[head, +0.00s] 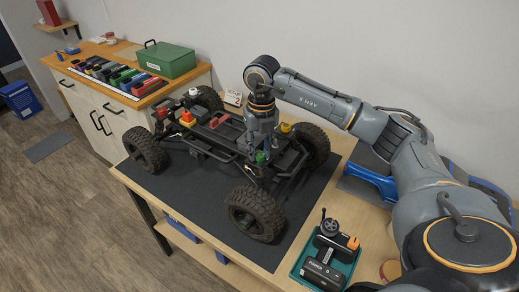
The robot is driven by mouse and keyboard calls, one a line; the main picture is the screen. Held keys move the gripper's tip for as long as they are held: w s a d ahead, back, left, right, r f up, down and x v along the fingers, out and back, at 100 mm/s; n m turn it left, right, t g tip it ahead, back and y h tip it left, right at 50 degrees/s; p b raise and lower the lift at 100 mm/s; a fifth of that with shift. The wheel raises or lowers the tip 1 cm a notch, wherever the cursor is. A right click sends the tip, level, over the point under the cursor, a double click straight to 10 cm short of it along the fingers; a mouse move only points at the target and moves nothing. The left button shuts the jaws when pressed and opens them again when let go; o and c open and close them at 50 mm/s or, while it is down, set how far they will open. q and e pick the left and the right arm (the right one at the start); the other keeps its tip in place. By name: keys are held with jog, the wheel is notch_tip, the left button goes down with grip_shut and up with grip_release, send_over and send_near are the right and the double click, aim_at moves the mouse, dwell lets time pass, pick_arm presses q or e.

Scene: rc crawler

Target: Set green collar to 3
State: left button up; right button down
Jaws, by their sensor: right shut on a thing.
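The crawler chassis (215,143) stands on a dark mat on the wooden table, with its large black wheels showing. The green collar (261,157) is a small green part at the near right of the chassis, just below my right gripper (260,150). My right gripper points down and is shut on the green collar. Its fingertips are small in the view and partly hide the collar. Any number or mark on the collar is too small to read. My left gripper is not in view.
A teal tray (299,268) holding a black transmitter (328,250) is at the table's near right. A blue tool (371,182) lies right of the mat. A side counter behind holds a green box (166,59) and a row of coloured items (115,77). The mat's front left is clear.

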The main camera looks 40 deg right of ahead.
aim_at(261, 154)
jog(key=shift+f+m, duration=0.1)
jog(key=shift+m, duration=0.2)
dwell(0.4)
jog(key=c, duration=1)
grip_release()
jog(key=shift+c, duration=0.2)
jog(key=shift+r, duration=0.25)
notch_tip(261, 154, up, 12)
jog(key=shift+d+f, duration=0.15)
jog(key=shift+f, duration=0.05)
jog(key=shift+s+f, duration=0.1)
jog(key=shift+s, duration=0.05)
